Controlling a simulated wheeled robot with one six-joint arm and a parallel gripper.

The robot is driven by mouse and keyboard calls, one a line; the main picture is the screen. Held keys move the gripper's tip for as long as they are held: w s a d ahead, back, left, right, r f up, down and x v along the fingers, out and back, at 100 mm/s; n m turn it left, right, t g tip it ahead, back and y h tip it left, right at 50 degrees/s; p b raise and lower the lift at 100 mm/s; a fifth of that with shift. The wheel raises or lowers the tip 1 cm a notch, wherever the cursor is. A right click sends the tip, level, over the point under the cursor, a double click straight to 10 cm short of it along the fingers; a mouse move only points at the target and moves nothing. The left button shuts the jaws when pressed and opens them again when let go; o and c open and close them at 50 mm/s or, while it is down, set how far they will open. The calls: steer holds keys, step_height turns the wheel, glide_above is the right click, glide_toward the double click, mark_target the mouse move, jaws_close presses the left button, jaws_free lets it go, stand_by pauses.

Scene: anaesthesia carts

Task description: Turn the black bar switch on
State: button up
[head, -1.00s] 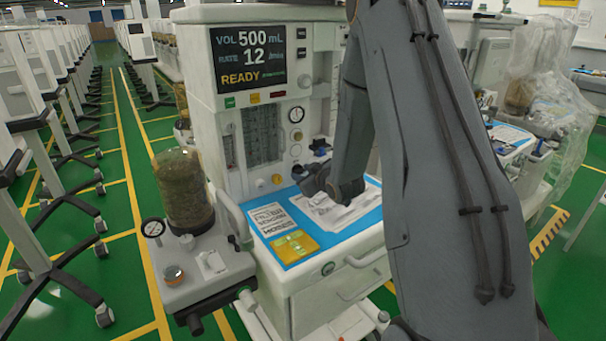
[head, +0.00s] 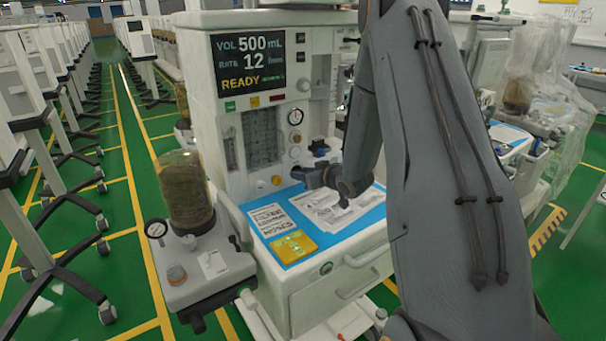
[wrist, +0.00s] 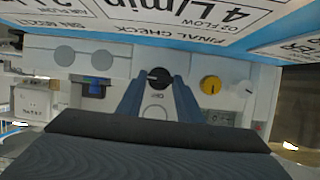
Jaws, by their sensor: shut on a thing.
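The black bar switch (wrist: 158,77) is a dark round knob with a light mark, on the pale front panel of the cart in the wrist view. My gripper (wrist: 158,84) reaches the panel there, its two blue-grey fingers on either side of the switch and shut on it. In the head view my gripper (head: 312,176) is at the lower part of the panel, just above the blue work surface. It hides the switch in that view.
A yellow knob (wrist: 210,85) sits close beside the switch. A blue connector (wrist: 93,89) is on the other side. Printed sheets (head: 335,212) lie on the blue worktop (head: 300,252). The display (head: 249,62) reads READY. A brown canister (head: 185,190) stands at the left.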

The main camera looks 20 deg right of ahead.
steer(key=o, duration=1.1)
steer(key=shift+f, duration=0.1)
steer(key=shift+b+v, duration=0.75)
steer(key=shift+v, duration=3.2)
